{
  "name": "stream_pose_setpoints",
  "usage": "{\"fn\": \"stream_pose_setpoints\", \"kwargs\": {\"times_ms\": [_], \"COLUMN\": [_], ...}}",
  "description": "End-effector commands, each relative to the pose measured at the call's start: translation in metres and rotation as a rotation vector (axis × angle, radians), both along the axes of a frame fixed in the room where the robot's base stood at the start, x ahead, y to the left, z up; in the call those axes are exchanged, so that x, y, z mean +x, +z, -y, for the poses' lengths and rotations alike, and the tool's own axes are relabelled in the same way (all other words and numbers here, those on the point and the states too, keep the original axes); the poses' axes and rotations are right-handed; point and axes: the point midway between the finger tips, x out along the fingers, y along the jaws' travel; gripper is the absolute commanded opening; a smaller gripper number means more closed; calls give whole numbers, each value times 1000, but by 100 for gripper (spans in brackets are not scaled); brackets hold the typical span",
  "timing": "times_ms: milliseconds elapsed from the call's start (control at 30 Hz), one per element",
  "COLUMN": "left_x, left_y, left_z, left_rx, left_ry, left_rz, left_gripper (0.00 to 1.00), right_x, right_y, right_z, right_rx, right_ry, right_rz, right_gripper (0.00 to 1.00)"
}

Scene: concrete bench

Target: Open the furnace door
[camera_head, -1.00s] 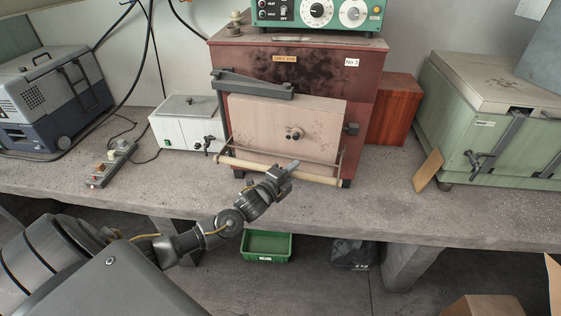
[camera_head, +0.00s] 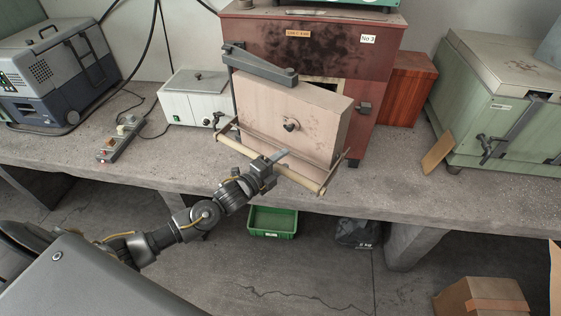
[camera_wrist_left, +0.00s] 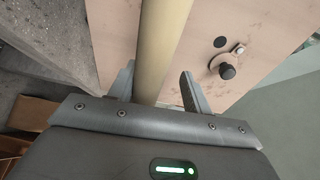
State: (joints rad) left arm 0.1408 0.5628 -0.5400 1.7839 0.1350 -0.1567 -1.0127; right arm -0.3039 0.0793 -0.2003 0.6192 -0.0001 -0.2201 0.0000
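The furnace (camera_head: 345,62) is a dark red box on the bench. Its pale, stained door (camera_head: 270,105) stands ajar: the right side is swung out towards me and a dark gap shows at the upper right. The left side stays by the hinge arm (camera_head: 258,66). A cream handle bar (camera_head: 303,181) runs across the door's lower front. My left gripper (camera_head: 275,160) is at the bar's middle. My right gripper is not in view.
A white box (camera_head: 193,98) and a power strip (camera_head: 122,138) stand left of the furnace. A reddish-brown block (camera_head: 408,90) and a green chest (camera_head: 500,110) stand to the right. The bench front (camera_head: 400,180) is clear. A green bin (camera_head: 272,222) is below.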

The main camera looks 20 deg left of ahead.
Motion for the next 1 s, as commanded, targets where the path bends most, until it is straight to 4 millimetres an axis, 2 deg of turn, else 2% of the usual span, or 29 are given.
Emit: {"fn": "stream_pose_setpoints", "kwargs": {"times_ms": [233,333,800,1000], "left_x": [-1,-7,-85,-99], "left_y": [1,-1,1,4], "left_z": [0,-2,-32,-38], "left_rx": [-1,-1,-1,-3], "left_ry": [-2,-1,-4,-3], "left_rz": [3,2,0,1], "left_gripper": [46,46,46,46], "right_x": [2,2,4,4], "right_y": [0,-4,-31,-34], "right_z": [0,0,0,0], "right_rx": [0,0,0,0], "right_ry": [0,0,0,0], "right_rz": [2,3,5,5], "right_gripper": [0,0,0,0]}}
